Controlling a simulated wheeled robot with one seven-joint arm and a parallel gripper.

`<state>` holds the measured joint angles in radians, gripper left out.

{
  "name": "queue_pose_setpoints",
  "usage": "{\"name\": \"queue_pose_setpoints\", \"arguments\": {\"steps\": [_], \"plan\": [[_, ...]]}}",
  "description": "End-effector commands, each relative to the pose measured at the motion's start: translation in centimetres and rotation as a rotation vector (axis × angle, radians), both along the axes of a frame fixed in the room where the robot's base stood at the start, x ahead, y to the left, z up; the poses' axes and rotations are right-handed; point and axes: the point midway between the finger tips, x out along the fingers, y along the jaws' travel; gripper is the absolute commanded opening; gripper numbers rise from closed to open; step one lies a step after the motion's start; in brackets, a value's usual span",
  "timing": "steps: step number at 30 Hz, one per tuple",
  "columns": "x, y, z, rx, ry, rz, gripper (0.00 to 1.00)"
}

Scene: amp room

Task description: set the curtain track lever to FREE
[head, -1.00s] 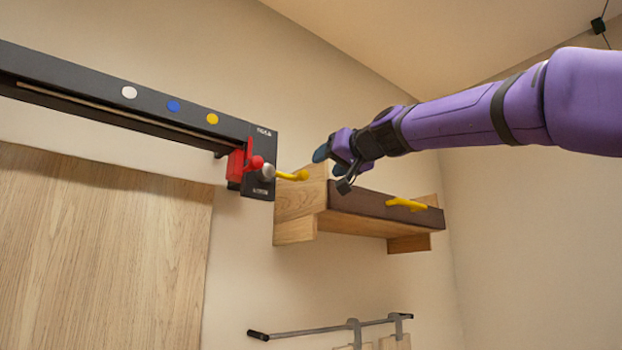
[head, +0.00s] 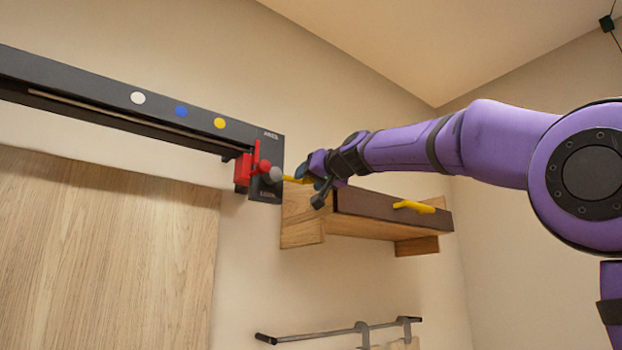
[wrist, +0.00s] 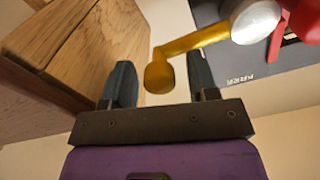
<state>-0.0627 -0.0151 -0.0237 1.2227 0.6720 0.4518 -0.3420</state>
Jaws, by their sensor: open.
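The dark curtain track (head: 90,97) runs along the wall at upper left. At its right end is a plate with a red block (head: 246,168) and a grey hub (head: 275,174). The yellow lever (head: 293,180) points right from the hub. In the wrist view the lever (wrist: 193,42) ends in a rounded tip between my fingers. My gripper (wrist: 158,85) is open, with one finger on each side of the tip. It also shows in the head view (head: 312,182), partly covering the lever. Lettering on the plate is too small to read.
A wooden wall shelf (head: 302,215) with a dark front and a yellow handle (head: 413,206) is close below and right of my gripper; its wood (wrist: 75,45) fills the wrist view's left. A rail (head: 320,333) hangs lower down. A wooden panel (head: 105,250) stands at left.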

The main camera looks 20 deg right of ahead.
Motion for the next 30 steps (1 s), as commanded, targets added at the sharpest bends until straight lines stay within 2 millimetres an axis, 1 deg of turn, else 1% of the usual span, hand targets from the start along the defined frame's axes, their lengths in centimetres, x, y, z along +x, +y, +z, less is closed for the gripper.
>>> {"name": "queue_pose_setpoints", "arguments": {"steps": [1,2,3,5,6,8,9,20,26,30], "plan": [[0.0,0.0,0.0,0.0,0.0,0.0,0.54],[0.0,0.0,0.0,0.0,0.0,0.0,0.49],[0.0,0.0,0.0,0.0,0.0,0.0,0.4],[0.0,0.0,0.0,0.0,0.0,0.0,0.26],[0.0,0.0,0.0,0.0,0.0,0.0,0.17],[0.0,0.0,0.0,0.0,0.0,0.0,0.03],[0.0,0.0,0.0,0.0,0.0,0.0,0.0],[0.0,0.0,0.4,-0.045,-0.014,-0.001,0.0],[0.0,0.1,1.4,-0.154,-0.05,0.0,0.0],[-0.1,0.4,2.4,-0.267,-0.088,0.0,0.0]]}}
